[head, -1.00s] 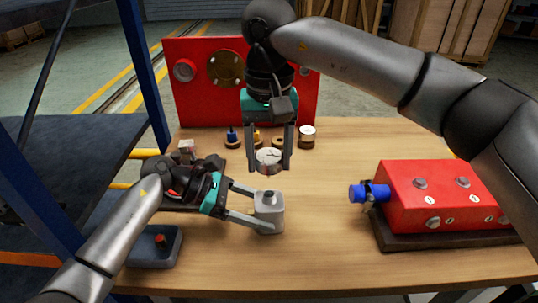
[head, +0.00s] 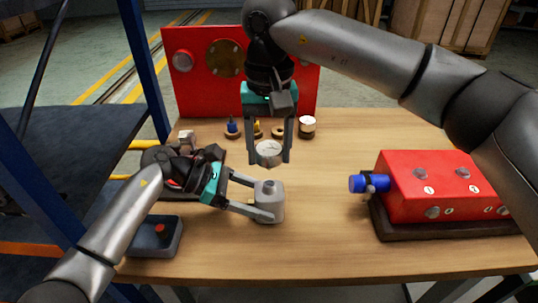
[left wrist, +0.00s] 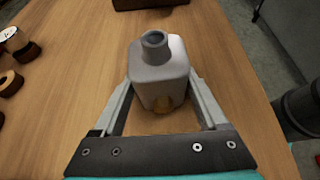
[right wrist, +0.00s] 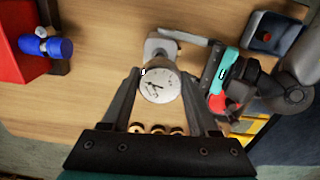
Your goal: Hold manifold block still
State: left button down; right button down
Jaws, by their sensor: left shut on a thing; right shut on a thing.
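The manifold block (head: 269,203) is a grey block with a round port on top, standing on the wooden table. It also shows in the left wrist view (left wrist: 158,75), with its port facing up. My left gripper (head: 257,206) is shut on it, one finger on each side. My right gripper (head: 269,155) is shut on a round gauge (head: 268,152) with a white dial, held above and slightly behind the block. In the right wrist view the dial (right wrist: 160,86) sits between the fingertips, partly covering the block (right wrist: 160,45).
A red box (head: 440,185) with a blue cylinder (head: 368,184) stands at the right. A red panel (head: 200,90) stands at the back, with several small round parts before it. The table's middle right is clear.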

aim_at(269, 169)
jog(key=shift+f, duration=1.15)
jog(key=shift+f+n, duration=0.1)
jog(key=shift+n, duration=0.2)
jog(key=n, duration=0.5)
jog(key=shift+n, duration=0.3)
jog(key=shift+f, duration=1.15)
jog(key=m, duration=0.6)
jog(key=shift+m, duration=0.4)
jog(key=m, duration=1.2)
jog(key=shift+m, duration=0.3)
jog(key=m, duration=0.4)
jog(key=shift+m, duration=0.3)
